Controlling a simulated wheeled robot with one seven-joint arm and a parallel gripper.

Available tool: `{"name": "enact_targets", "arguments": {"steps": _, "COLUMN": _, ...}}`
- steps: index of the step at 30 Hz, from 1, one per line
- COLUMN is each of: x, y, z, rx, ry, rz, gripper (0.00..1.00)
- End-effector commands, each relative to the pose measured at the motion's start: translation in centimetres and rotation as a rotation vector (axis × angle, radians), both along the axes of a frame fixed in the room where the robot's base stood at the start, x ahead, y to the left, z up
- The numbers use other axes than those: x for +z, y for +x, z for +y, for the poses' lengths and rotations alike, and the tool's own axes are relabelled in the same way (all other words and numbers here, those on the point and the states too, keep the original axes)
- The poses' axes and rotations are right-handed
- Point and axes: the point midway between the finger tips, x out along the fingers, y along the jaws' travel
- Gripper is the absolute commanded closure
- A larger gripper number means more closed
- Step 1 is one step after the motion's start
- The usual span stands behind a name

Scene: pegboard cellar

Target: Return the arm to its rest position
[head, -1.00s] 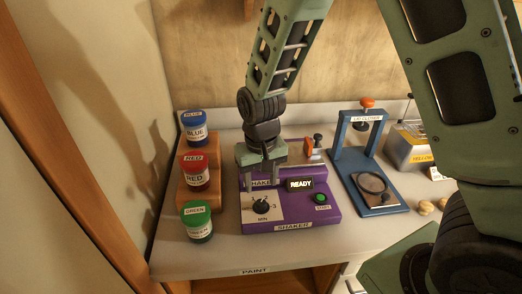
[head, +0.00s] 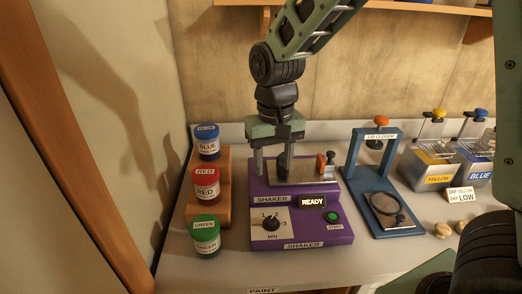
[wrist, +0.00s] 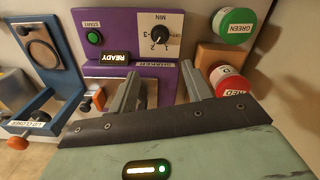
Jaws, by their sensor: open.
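My gripper (head: 273,163) is open, with its fingers pointing down above the back part of the purple shaker (head: 302,242). Nothing shows between the fingers. In the wrist view my gripper (wrist: 161,92) has its two fingers apart, with the shaker (wrist: 196,53) beyond them. The shaker's display (head: 313,202) reads READY, and a dial (head: 271,223) and a green START button (head: 332,216) are on its front. Part of the shaker's grey bed is hidden behind the fingers.
The blue lid closer (head: 353,160) stands to the right. Yellow (head: 428,170) and blue (head: 473,176) bins stand farther right. A shelf (head: 440,8) runs above.

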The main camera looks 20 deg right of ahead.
Motion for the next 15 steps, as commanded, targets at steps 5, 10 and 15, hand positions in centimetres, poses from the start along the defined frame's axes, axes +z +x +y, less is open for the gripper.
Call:
{"name": "enact_targets", "arguments": {"steps": 5, "x": 0.0, "y": 0.0, "z": 0.0, "rx": 0.001, "ry": 0.001, "rz": 0.000, "gripper": 0.51}}
{"name": "enact_targets", "arguments": {"steps": 10, "x": 0.7, "y": -5.3, "z": 3.5, "rx": 0.179, "ry": 0.051, "rz": 0.006, "gripper": 0.51}}
{"name": "enact_targets", "arguments": {"steps": 15, "x": 1.1, "y": -14.2, "z": 6.5, "rx": 0.480, "ry": 0.078, "rz": 0.000, "gripper": 0.51}}
